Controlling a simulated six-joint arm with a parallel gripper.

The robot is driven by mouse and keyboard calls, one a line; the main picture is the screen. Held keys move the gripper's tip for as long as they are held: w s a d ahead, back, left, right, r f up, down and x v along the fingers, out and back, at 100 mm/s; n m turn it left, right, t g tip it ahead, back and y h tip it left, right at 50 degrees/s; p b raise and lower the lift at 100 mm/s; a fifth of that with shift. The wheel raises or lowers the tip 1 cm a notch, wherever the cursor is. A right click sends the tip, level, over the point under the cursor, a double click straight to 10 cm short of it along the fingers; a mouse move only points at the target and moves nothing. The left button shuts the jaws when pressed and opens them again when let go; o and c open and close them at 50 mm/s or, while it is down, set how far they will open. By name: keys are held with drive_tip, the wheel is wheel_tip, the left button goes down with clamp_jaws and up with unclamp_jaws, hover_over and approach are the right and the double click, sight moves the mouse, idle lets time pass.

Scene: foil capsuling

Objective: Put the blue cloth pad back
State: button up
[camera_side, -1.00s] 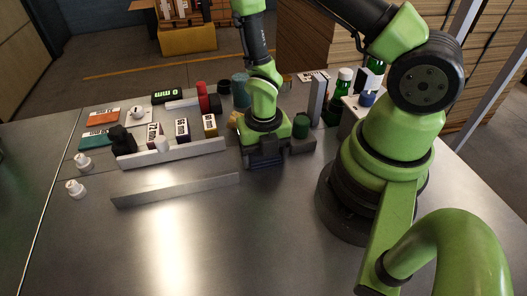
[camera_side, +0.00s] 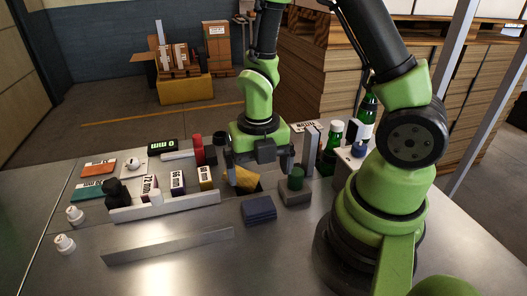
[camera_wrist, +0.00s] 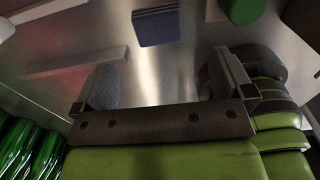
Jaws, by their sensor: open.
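The blue cloth pad (camera_side: 258,209) lies folded and flat on the bare metal table, in front of the grey block and right of the long pale rail. In the wrist view the pad (camera_wrist: 157,26) is at the top middle, beyond the fingertips. My gripper (camera_side: 260,168) is raised above the table, behind the pad in the side view. Its fingers are wide apart, and the wrist view shows nothing between them (camera_wrist: 163,80). The pad is clear of the fingers.
A grey block with a green piece (camera_side: 295,185) is right of the pad. A yellow cloth (camera_side: 242,178) lies behind my gripper. Green bottles (camera_side: 333,138) stand at the right back, small boxes (camera_side: 177,181) at the left.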

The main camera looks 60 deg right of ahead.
drive_tip(key=s+a+r+m+t+y, duration=0.1)
drive_tip(key=s+a+r+m+t, duration=0.1)
drive_tip(key=r+m, duration=0.8)
drive_tip(key=s+a+r+m+t+y, duration=0.1)
drive_tip(key=s+r+m+t, duration=0.4)
drive_tip(key=r+m, duration=0.6)
drive_tip(key=m, duration=1)
drive_tip(key=shift+a, duration=0.4)
drive_tip(key=shift+s+r, duration=0.1)
drive_tip(key=shift+c, duration=0.5)
